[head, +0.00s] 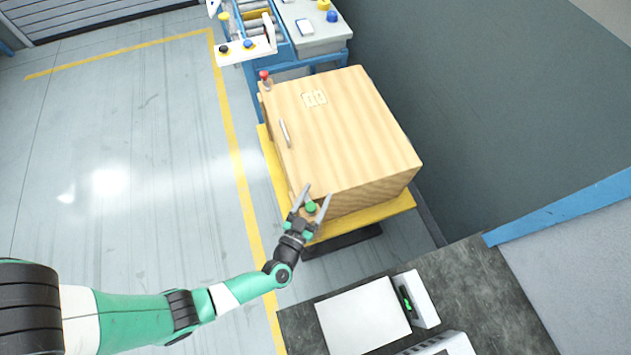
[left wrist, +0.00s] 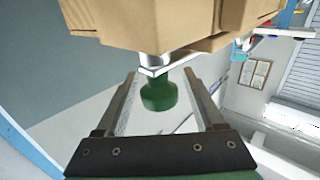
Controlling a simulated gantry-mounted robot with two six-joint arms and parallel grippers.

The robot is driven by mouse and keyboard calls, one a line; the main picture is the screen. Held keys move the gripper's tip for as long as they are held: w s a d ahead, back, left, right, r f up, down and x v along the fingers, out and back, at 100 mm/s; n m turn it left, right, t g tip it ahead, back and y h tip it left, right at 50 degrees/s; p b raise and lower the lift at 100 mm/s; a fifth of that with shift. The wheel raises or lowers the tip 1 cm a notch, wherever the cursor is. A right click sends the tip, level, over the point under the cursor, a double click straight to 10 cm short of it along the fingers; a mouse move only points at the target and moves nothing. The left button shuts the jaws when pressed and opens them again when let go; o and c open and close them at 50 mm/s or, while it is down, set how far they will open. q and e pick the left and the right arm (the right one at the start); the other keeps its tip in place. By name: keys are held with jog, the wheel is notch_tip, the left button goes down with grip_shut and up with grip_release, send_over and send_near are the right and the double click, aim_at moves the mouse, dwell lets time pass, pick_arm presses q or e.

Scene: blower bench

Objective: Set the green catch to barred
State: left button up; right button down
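The green catch (head: 311,208) is a round knob at the near corner of a wooden box (head: 350,130). In the left wrist view the catch (left wrist: 158,95) hangs from a light metal bracket (left wrist: 165,64) on the box's edge. My left gripper (head: 317,193) is open, with one finger on each side of the catch. In the left wrist view there are visible gaps between the knob and both fingers. My right gripper is not in view.
A red knob (head: 264,75) and a handle (head: 285,133) are on the box. The box stands on a yellow platform (head: 375,213). A roller conveyor (head: 260,22) is behind it. A dark bench (head: 470,290) with a white panel (head: 362,318) is in front. Open floor lies left.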

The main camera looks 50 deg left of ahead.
pick_arm(q)
jog(key=shift+s, duration=0.1)
jog(key=p+v, duration=0.2)
jog(key=v, duration=0.9)
jog(key=shift+s+d+p, duration=0.2)
jog(key=shift+p, duration=0.15)
